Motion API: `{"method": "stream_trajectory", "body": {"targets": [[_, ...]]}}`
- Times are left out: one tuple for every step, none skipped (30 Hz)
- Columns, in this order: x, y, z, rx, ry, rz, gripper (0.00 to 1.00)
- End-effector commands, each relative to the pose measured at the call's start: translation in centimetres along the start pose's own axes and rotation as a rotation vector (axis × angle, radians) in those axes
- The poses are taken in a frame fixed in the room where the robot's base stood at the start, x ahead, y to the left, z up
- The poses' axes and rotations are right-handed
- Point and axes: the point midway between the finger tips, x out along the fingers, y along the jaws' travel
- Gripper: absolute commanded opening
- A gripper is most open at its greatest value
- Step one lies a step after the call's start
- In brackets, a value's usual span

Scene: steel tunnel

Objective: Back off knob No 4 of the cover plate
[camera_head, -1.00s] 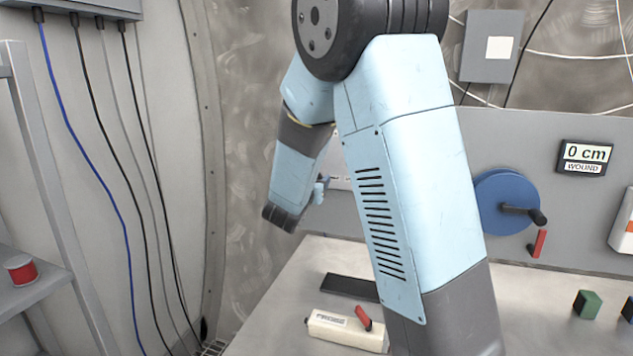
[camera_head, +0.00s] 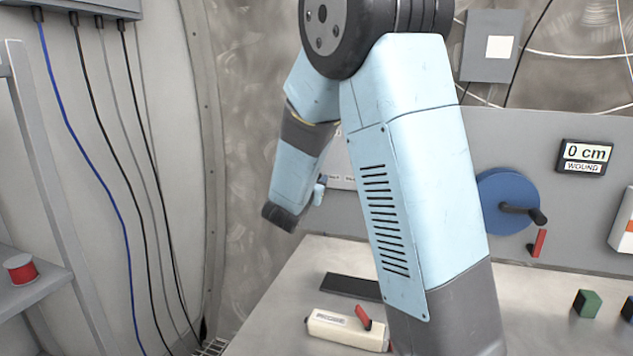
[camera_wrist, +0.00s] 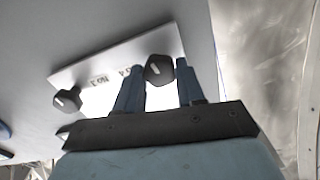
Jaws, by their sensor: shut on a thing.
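The cover plate (camera_wrist: 112,66) is a pale panel on the grey wall, tilted in the wrist view. Knob No 4 (camera_wrist: 159,70) is dark with a pale mark and sits at the plate's right end, its label partly hidden by a finger. My gripper (camera_wrist: 161,80) is shut on this knob, one blue finger on either side. Knob No 3 (camera_wrist: 67,100) stands apart to the left, outside the fingers. In the head view my arm hides most of the plate, and the knobs cannot be made out.
A blue reel (camera_head: 507,202) with a black crank is on the wall, beside a "0 cm WOUND" display (camera_head: 583,157). On the bench lie a cream box with a red lever (camera_head: 346,328), a dark flat bar (camera_head: 352,287) and a green block (camera_head: 587,303).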

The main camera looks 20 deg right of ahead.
Motion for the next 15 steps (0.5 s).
{"method": "stream_trajectory", "body": {"targets": [[0.01,0.16,0.05,-0.001,-0.001,0.003,0.08],[0.01,0.16,0.05,-0.001,-0.001,0.003,0.08],[0.01,0.16,0.05,-0.001,-0.001,0.003,0.08],[0.01,0.17,0.05,-0.001,-0.001,0.003,0.08],[0.01,0.17,0.06,-0.001,-0.001,0.003,0.41],[0.01,0.16,0.06,-0.002,-0.001,0.003,0.45],[0.01,0.15,0.06,-0.002,-0.001,0.003,0.48],[0.01,0.14,0.05,-0.002,-0.001,0.003,0.51],[0.0,0.12,0.05,-0.001,-0.001,0.002,0.55],[0.0,0.11,0.04,-0.001,-0.001,0.002,0.57],[0.0,0.09,0.04,-0.001,-0.001,0.002,0.6],[0.0,0.08,0.04,-0.001,-0.001,0.002,0.64],[-0.01,0.07,0.04,-0.001,-0.001,0.002,0.64],[-0.01,0.06,0.04,-0.001,-0.001,0.001,0.64],[-0.01,0.05,0.04,-0.001,-0.001,0.001,0.64]]}}
